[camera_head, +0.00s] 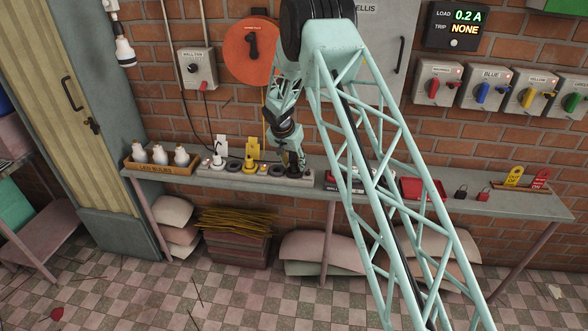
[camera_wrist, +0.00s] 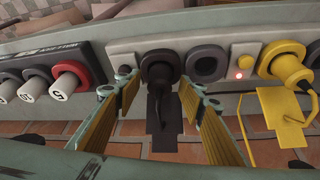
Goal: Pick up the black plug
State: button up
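The black plug (camera_wrist: 160,72) sits in a socket of the grey socket strip, with a flat black tag (camera_wrist: 163,125) beside it in the wrist view. My gripper (camera_wrist: 160,95) is open, one finger to each side of the plug and tag. A gap shows between the fingers and the tag; whether either fingertip touches the plug body, I cannot tell.
A yellow plug (camera_wrist: 287,65) with a yellow tag stands beside an empty black socket (camera_wrist: 206,65) and a lit red lamp. The bulb tray (camera_head: 160,166) and red tray (camera_head: 422,188) share the shelf.

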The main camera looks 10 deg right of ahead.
jog(key=shift+w+d+f, duration=0.15)
jog(key=shift+w+f, duration=0.05)
jog(key=shift+f, duration=0.35)
jog(key=shift+c, duration=0.9)
jog(key=c, duration=0.8)
